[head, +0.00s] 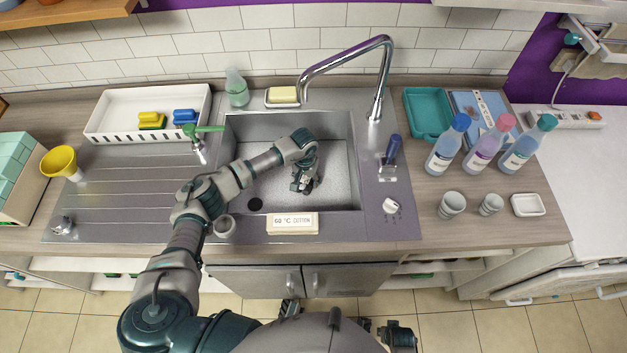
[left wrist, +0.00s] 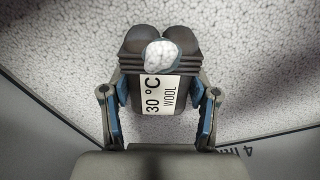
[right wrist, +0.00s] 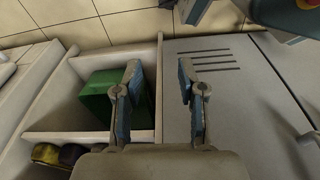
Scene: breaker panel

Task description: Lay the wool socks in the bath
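The wool socks (left wrist: 150,92) are a dark grey rolled bundle with a white tuft and a label reading "30 °C WOOL". They are between the spread fingers of my left gripper (left wrist: 159,115), with a small gap at each side. In the head view my left gripper (head: 303,186) is low inside the sink bath (head: 345,190), over its pale speckled filling; the socks are hard to make out there. My right gripper (right wrist: 158,90) is open and empty, below the counter front in front of a shelf with a green box (right wrist: 105,98).
A sign (head: 292,223) reading "60 °C COTTON" stands on the sink's front rim. The tall tap (head: 378,90) rises behind the bath. A white tray (head: 100,122) with sponges is left; bottles (head: 447,145) and cups (head: 452,204) are right. The drainboard (head: 110,205) has free room.

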